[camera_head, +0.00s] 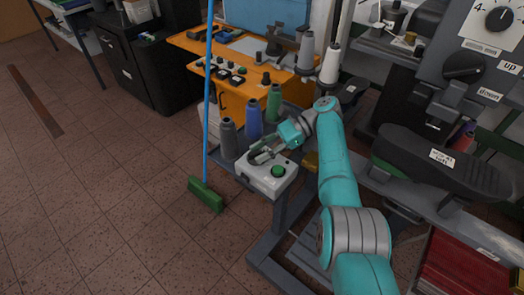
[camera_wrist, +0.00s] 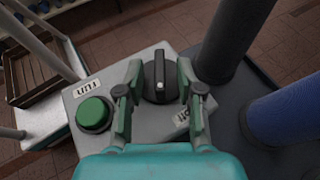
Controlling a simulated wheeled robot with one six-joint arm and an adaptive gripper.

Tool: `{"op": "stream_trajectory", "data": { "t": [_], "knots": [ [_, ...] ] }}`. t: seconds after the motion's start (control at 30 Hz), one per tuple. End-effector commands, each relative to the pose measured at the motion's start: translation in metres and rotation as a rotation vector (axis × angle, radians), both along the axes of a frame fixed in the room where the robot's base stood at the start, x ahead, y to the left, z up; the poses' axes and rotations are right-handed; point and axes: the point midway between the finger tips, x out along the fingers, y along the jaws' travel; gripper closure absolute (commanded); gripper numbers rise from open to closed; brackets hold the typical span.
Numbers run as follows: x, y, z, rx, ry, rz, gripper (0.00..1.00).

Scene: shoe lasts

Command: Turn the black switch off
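The black switch (camera_wrist: 160,80) is a round rotary knob with a raised grip and a pale line, which points toward the top of the wrist view. It sits on a light grey control box (camera_head: 262,182), beside a green button (camera_wrist: 94,113) with a "run" label. The button also shows in the head view (camera_head: 278,171). My gripper (camera_wrist: 160,72) is open, with one finger on each side of the switch. The fingers look close to the knob; I cannot tell if they touch it.
Grey, blue and green thread cones (camera_head: 228,138) stand behind the box. A broom with a blue handle (camera_head: 207,90) and green head (camera_head: 205,194) stands to its left. An orange bench (camera_head: 190,41) is behind.

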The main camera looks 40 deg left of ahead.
Motion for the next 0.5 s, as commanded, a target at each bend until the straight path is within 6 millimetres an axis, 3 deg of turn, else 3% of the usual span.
{"op": "stream_trajectory", "data": {
  "t": [0.5],
  "knots": [
    [-0.0005,-0.0005,-0.0004,0.001,-0.001,-0.024,0.64]
  ]
}}
